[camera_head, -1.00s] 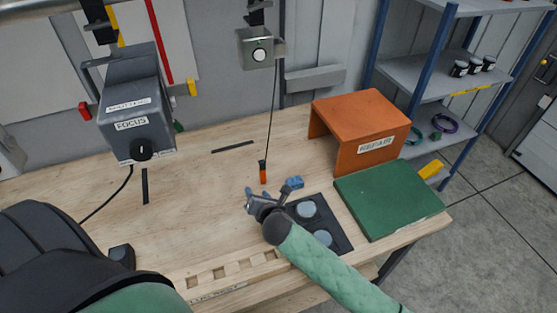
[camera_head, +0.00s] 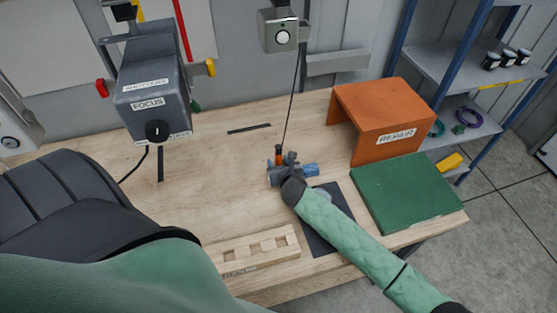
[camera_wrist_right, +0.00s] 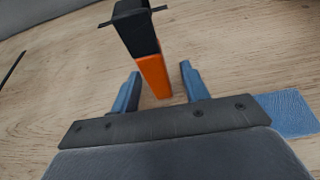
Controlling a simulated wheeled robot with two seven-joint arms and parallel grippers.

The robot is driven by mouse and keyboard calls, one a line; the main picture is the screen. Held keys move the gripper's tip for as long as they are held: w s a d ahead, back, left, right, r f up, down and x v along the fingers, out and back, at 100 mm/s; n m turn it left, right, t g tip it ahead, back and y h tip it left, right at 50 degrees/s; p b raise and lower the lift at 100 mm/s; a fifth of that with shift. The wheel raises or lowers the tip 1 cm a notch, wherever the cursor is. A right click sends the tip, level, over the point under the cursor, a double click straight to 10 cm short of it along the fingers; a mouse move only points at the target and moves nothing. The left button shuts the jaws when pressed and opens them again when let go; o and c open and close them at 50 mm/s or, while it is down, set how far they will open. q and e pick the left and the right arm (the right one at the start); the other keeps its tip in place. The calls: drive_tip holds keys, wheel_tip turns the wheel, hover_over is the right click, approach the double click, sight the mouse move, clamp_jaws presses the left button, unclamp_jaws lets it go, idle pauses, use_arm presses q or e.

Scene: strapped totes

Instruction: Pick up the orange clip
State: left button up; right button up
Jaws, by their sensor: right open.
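The orange clip (camera_head: 278,150) hangs upright at the end of a dark cord from the grey box overhead, just above the wooden bench. In the right wrist view the clip (camera_wrist_right: 153,76) has a black upper part and an orange lower part. My right gripper (camera_head: 276,168) is open right at the clip. In the wrist view its two blue fingers (camera_wrist_right: 158,88) stand on either side of the clip's orange lower end, with gaps showing on both sides. My left gripper is not in view.
An orange repair stand (camera_head: 400,115) and green board (camera_head: 410,192) are to the right. A slotted wooden rack (camera_head: 255,249) lies in front. The bench's left middle is clear.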

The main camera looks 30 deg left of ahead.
drive_tip(key=shift+f+b+x, duration=0.25)
drive_tip(key=shift+b+x, duration=0.4)
drive_tip(key=shift+x, duration=0.45)
drive_tip(key=shift+w+a, duration=0.15)
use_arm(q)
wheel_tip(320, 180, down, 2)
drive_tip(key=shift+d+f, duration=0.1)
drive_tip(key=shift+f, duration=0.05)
use_arm(e)
drive_tip(key=shift+c, duration=0.3)
clamp_jaws()
drive_tip(key=shift+r, duration=0.1)
